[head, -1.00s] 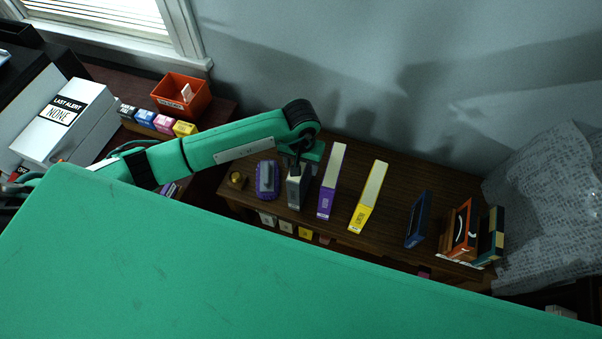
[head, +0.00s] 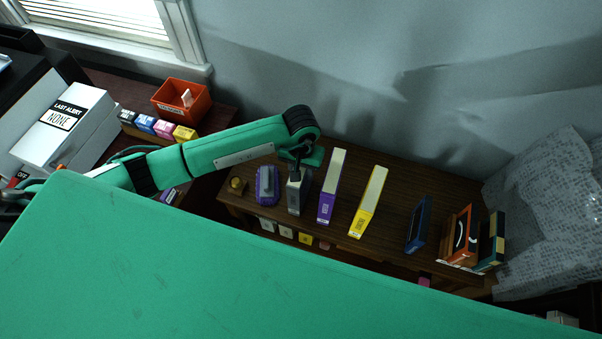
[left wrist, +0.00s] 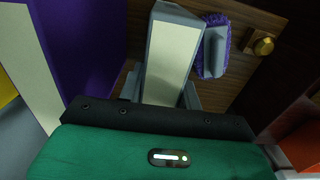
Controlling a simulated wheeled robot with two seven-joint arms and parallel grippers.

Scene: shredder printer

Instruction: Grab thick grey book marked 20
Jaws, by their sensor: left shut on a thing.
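The thick grey book (head: 295,197) stands upright on the wooden shelf top, between a purple-and-grey brush-like thing and a purple book. My left gripper (head: 300,160) is over its upper end and shut on it. In the left wrist view the grey book (left wrist: 172,55) shows its pale page edge between the fingers of my left gripper (left wrist: 162,95). The mark 20 cannot be read in these frames. My right gripper is not in view.
The purple book (head: 332,187) stands close on the right, then a yellow book (head: 368,203). The purple-and-grey thing (head: 267,186) and a brass knob (head: 236,185) are on the left. A dark blue item (head: 418,226) stands further right, with bare wood (head: 398,190) between.

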